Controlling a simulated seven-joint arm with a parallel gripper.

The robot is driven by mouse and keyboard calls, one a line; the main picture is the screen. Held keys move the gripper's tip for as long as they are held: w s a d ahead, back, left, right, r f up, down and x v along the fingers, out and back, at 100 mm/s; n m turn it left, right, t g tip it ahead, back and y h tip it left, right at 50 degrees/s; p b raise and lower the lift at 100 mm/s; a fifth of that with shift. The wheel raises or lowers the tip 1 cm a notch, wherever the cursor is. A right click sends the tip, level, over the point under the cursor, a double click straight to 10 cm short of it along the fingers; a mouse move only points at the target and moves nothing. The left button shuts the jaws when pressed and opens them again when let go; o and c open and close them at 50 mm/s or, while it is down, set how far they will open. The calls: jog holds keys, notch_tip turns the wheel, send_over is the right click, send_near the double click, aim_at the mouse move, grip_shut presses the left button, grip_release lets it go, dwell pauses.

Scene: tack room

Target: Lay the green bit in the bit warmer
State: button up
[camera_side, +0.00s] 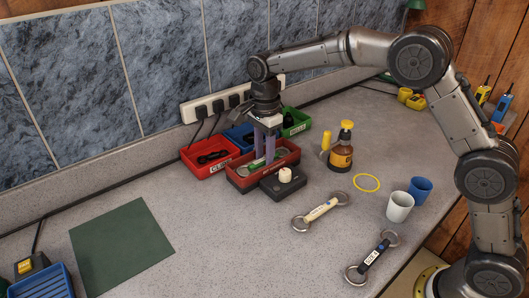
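The bit warmer (236,181) is a red open tray with a dark front block bearing a pale knob (285,174). The green bit (256,163) is at the tray, low inside its walls, with a ring showing at its left end. My gripper (264,157) points straight down over the tray, its two pale purple fingers reaching to the green bar. The fingers partly hide the bit. I cannot tell whether they grip it or only stand around it, nor whether the bit touches the tray floor.
Red, blue and green bins (297,124) stand behind the warmer. The counter's middle left is clear up to a green mat (120,245).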

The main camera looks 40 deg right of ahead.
aim_at(264, 158)
jog(key=shift+r, duration=0.15)
notch_tip(264, 158, up, 11)
jog(key=s+d+r+n+t, duration=0.1)
jog(key=s+d+r+n, duration=0.25)
jog(key=s+r, duration=0.2)
jog(key=s+d+f+n+t, duration=0.1)
jog(key=s+n, duration=0.3)
jog(key=s, duration=0.5)
jog(key=s+d+f+n+t, duration=0.2)
jog(key=s+d+f+n, duration=0.1)
jog(key=s, duration=0.6)
jog(key=s+d+f+n+t, duration=0.1)
jog(key=s+d+f+n, duration=0.1)
jog(key=s+f+n, duration=0.2)
jog(key=s+n, duration=0.3)
jog(key=s, duration=0.2)
jog(key=shift+s+d+f+t, duration=0.15)
jog(key=shift+s+d+t, duration=0.1)
jog(key=shift+s+t, duration=0.05)
jog(key=shift+n, duration=0.25)
